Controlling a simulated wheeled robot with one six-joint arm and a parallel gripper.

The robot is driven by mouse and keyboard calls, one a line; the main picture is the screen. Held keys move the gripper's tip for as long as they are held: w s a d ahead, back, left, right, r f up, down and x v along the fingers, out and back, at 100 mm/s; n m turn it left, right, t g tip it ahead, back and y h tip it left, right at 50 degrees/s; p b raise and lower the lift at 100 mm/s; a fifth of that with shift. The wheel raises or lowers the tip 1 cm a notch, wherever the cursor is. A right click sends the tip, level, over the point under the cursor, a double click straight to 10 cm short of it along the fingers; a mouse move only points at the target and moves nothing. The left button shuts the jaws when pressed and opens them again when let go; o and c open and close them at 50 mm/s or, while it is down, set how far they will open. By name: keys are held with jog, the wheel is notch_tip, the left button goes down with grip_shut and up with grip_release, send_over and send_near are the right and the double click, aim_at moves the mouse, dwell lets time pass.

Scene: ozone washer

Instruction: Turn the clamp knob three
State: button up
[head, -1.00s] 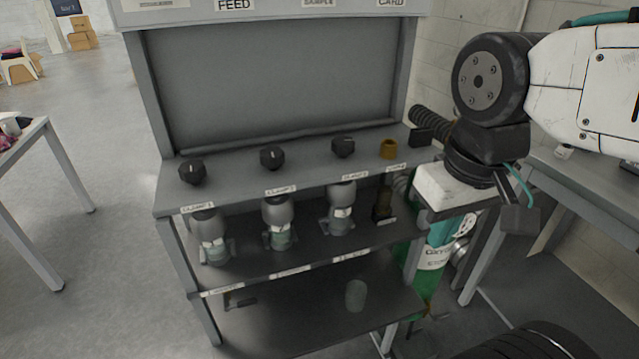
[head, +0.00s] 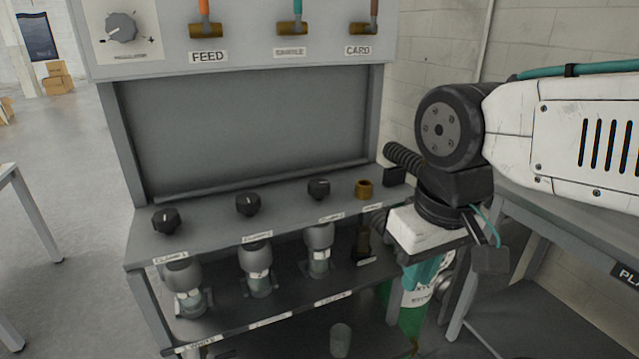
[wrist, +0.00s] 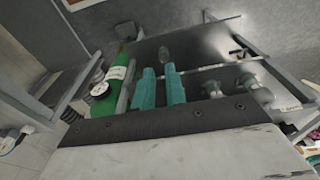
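Three black knobs stand in a row on the grey washer's ledge, above blurred clamp labels. The rightmost knob (head: 318,188) is above the third label and carries a light pointer mark. The middle knob (head: 248,204) and left knob (head: 166,220) are similar. My gripper (wrist: 160,71) points downward to the right of the ledge, apart from all the knobs. Its two teal fingers are slightly apart, with nothing visible between them. Its teal fingers also show partly in the head view below the white wrist block. No knob can be made out in the wrist view.
A brass fitting (head: 364,189) stands right of the third knob. Several jars, such as one (head: 320,248), hang below the ledge. A green cylinder (wrist: 106,99) stands near my gripper. Valves and a regulator dial (head: 122,27) are above. A grey bench (head: 591,228) is at right.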

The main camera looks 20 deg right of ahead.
jog(key=o, duration=0.5)
jog(key=shift+w+f, duration=0.1)
jog(key=shift+f, duration=0.1)
jog(key=o, duration=0.5)
jog(key=w, duration=0.3)
jog(key=shift+w+g, duration=0.15)
jog(key=shift+g, duration=0.25)
jog(key=shift+o, duration=0.2)
jog(key=n+t+y, duration=0.1)
jog(key=n+t, duration=0.2)
jog(key=t, duration=0.1)
send_near(319, 183)
jog(key=f, duration=0.2)
jog(key=x, duration=0.7)
jog(key=shift+w+a, duration=0.1)
jog(key=shift+w, duration=0.2)
jog(key=c, duration=1)
